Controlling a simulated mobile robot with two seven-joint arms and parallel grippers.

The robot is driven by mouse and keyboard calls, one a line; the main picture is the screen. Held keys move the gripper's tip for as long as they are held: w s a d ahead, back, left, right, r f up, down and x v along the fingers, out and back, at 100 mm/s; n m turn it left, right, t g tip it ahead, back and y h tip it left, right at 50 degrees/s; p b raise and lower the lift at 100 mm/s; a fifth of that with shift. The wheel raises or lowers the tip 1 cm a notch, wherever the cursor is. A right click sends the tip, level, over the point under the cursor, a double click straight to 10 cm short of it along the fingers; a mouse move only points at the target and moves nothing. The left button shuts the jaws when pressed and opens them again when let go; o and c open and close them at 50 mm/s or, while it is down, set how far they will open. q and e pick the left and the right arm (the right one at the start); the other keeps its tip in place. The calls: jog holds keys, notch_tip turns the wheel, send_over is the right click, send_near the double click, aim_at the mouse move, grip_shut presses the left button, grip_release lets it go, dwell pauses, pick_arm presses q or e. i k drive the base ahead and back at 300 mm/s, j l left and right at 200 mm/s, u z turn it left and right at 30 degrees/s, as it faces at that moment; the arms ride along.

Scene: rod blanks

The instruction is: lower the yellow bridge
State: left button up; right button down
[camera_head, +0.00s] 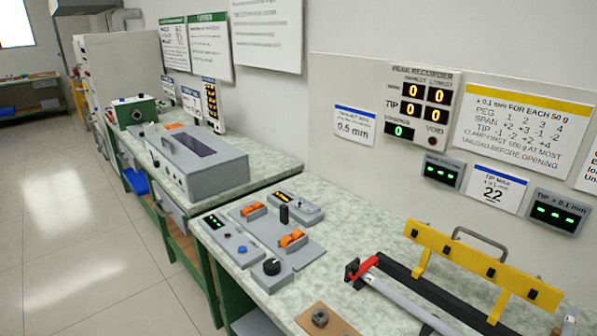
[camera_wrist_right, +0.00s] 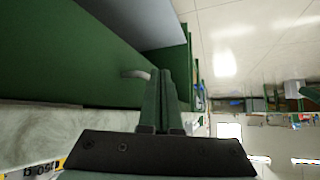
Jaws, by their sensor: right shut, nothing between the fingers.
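The yellow bridge (camera_head: 478,261) is at the lower right in the head view. It is a long yellow bar with several dark pegs along its face, yellow legs reaching down at the black rail (camera_head: 410,285), and a grey handle (camera_head: 480,238) behind its top edge. A grey rod (camera_head: 392,294) lies along the front of the rail, near a red clamp (camera_head: 362,267) at the rail's left end. My right gripper (camera_wrist_right: 168,82) shows only in its wrist view, with its fingers together and empty, in front of a green bench side. My left gripper is in neither view.
Left of the rail are a control box (camera_head: 228,238), a plate with orange holders (camera_head: 293,238) and a black knob (camera_head: 272,266). A brown block (camera_head: 322,320) lies at the front edge. Peak recorder displays (camera_head: 425,105) hang behind. The floor (camera_head: 90,220) at left is clear.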

aim_at(514, 281)
jog(key=z, duration=1.25)
jog(key=k+j+z, duration=0.1)
jog(key=j+z, duration=0.15)
jog(key=k+j+z, duration=0.2)
